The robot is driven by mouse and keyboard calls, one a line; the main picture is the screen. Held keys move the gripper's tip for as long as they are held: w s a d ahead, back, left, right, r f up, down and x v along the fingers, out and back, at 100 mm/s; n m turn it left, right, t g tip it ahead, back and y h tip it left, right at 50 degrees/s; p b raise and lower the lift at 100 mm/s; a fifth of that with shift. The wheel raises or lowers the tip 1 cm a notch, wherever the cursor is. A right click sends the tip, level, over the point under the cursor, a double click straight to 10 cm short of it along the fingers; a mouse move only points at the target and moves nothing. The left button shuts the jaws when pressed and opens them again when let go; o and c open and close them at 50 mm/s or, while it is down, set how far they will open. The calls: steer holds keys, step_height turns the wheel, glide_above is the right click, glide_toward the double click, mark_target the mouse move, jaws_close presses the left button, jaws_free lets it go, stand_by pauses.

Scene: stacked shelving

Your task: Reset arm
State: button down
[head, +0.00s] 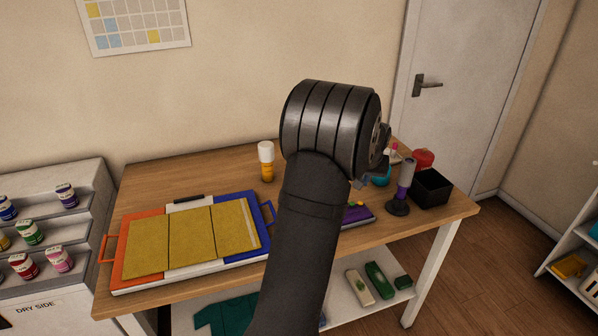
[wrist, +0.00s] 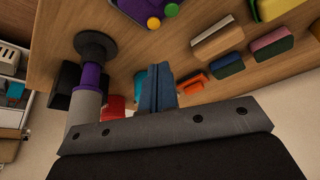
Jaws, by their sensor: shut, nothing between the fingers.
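My gripper's two blue fingers (wrist: 158,92) show pressed together in the wrist view, with nothing between them. In the head view my dark arm rises from the bottom centre and its wide wrist joint stands above the wooden table (head: 140,195). The arm hides most of the gripper there. In the wrist view a stand with a purple and grey handle and a dark round base (wrist: 96,45) is to the left of the fingers, apart from them.
A tray with yellow panels (head: 190,240) and a yellow-and-white bottle (head: 266,162) are left of my arm. The purple-handled stand (head: 402,187), a black box (head: 431,188) and a red item (head: 423,158) are at right. Paint shelves (head: 60,205) stand far left.

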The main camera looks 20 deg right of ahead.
mark_target(361, 203)
step_height(361, 203, down, 6)
steer(key=shift+f, duration=0.25)
steer(key=shift+r, duration=0.1)
step_height(361, 203, up, 6)
steer(key=shift+r, duration=0.25)
step_height(361, 203, down, 7)
steer(key=shift+r, duration=0.2)
steer(key=s+a+r+n+h, duration=0.1)
steer(key=s+a+r+n, duration=0.1)
steer(key=r, duration=0.8)
steer(key=s+a+r+n+g, duration=0.1)
steer(key=a+r+n, duration=0.3)
steer(key=r, duration=0.7)
steer(key=shift+s+a+r+g+h, duration=0.15)
steer(key=shift+s+a+g+h, duration=0.2)
steer(key=shift+s+a, duration=0.6)
